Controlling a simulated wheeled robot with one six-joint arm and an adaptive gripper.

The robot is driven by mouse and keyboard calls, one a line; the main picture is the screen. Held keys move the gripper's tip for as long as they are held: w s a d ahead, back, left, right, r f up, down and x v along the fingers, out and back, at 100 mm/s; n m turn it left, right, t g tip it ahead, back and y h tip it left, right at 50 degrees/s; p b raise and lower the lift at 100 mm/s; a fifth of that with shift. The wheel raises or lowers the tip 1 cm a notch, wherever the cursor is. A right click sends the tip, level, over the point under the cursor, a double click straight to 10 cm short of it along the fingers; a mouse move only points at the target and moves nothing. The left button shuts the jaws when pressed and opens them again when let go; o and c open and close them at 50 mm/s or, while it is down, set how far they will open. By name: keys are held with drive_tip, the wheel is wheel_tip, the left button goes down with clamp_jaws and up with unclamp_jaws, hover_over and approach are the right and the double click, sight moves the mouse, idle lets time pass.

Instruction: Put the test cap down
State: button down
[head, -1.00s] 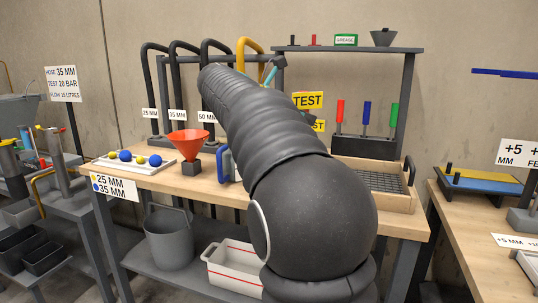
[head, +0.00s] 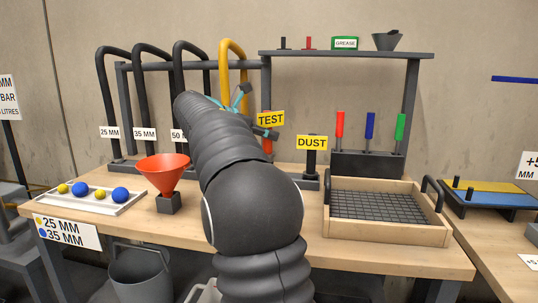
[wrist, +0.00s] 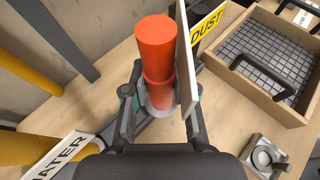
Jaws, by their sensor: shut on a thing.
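The test cap is an orange-red stepped cylinder (wrist: 155,65), seen from above in the wrist view. In the head view, a sliver of it (head: 267,146) shows below the yellow TEST sign (head: 270,118). My gripper (wrist: 160,103) is shut around its lower part; in the head view my arm hides most of the gripper. A pale plate, seen edge-on, stands right beside the cap in the wrist view. A grey round rim shows under the cap; I cannot tell whether the cap rests on it. The DUST sign (head: 312,143) on its dark stand is just to the right.
A wooden tray with a dark grid (head: 385,207) lies at the right. A red funnel (head: 163,172) and white tray of balls (head: 88,200) stand left. Black hoses and a yellow hose (head: 232,70) rise behind. Bare bench lies in front of the DUST stand.

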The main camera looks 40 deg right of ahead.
sight(270, 151)
drive_tip(key=shift+w+d+f, duration=0.45)
drive_tip(key=shift+d+f, duration=0.1)
drive_tip(key=shift+f, duration=0.55)
drive_tip(key=shift+w+d+f, duration=0.4)
drive_tip(key=shift+d+f, duration=0.15)
drive_tip(key=shift+f, duration=0.5)
drive_tip(key=shift+w+d+f, duration=0.45)
drive_tip(key=shift+d+f, duration=0.1)
drive_tip(key=shift+f, duration=0.55)
drive_tip(key=shift+f, duration=0.1)
drive_tip(key=c, duration=0.9)
unclamp_jaws()
drive_tip(key=shift+c, duration=0.2)
drive_tip(key=s+v, duration=0.1)
drive_tip(key=v, duration=1.1)
drive_tip(key=shift+w, duration=0.45)
